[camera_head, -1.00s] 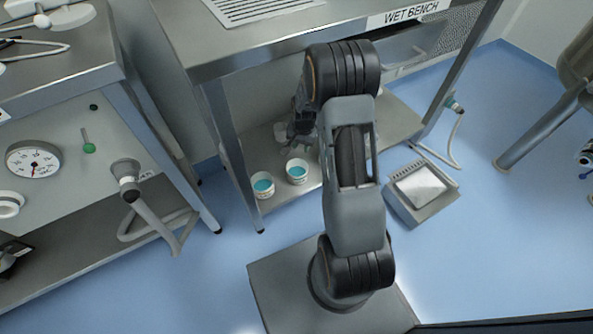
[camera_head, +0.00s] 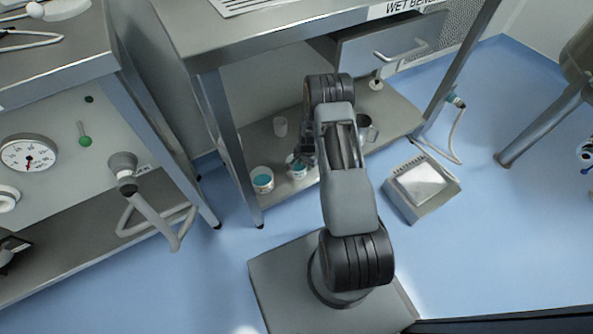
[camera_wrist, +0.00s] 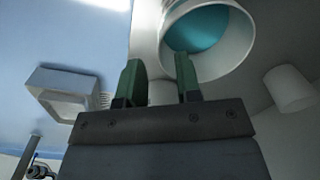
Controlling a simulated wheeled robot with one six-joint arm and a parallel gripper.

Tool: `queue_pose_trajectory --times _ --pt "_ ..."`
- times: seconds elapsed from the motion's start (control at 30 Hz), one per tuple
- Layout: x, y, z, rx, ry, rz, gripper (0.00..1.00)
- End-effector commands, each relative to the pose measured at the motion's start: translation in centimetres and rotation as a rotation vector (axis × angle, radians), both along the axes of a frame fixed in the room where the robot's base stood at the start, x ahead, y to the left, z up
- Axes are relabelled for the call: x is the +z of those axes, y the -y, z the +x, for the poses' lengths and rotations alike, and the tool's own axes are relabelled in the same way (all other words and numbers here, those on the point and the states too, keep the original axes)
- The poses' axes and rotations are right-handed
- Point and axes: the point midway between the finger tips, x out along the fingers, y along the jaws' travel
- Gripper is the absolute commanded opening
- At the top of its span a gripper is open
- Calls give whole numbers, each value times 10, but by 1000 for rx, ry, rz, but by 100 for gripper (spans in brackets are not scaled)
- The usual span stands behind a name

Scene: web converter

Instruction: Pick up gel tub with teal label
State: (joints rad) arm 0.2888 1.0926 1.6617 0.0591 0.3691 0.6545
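Two white tubs with teal tops or contents stand on the lower shelf of the wet bench in the head view, a left tub (camera_head: 262,180) and a right tub (camera_head: 297,166). Their labels are too small to read. My gripper (camera_head: 308,150) is close beside the right tub and partly covers it. In the wrist view my gripper (camera_wrist: 160,62) is open with nothing held between its dark green fingers. A tub (camera_wrist: 228,62) with teal inside lies beyond the fingertips, up and right; the right finger overlaps its rim. Contact is not clear.
A bench leg (camera_head: 222,135) rises left of the tubs. A grey tray-like device (camera_head: 420,187) sits on the floor at right.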

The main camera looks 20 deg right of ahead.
Motion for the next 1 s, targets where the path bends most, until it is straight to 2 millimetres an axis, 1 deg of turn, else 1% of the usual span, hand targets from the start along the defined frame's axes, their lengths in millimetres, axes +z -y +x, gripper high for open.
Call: queue_pose_trajectory --times 0.17,0.27,0.4,0.53,0.6,0.8,1.0 --pt "-7 0 0 0 -1 1 32" --pt "-17 1 1 0 -1 0 32" --pt "-38 2 1 0 -2 1 32" --pt "-52 1 2 0 -1 0 32" --pt "-54 1 2 0 0 0 32" --pt "-53 1 2 0 0 0 32" --pt "-53 1 2 0 0 0 13"
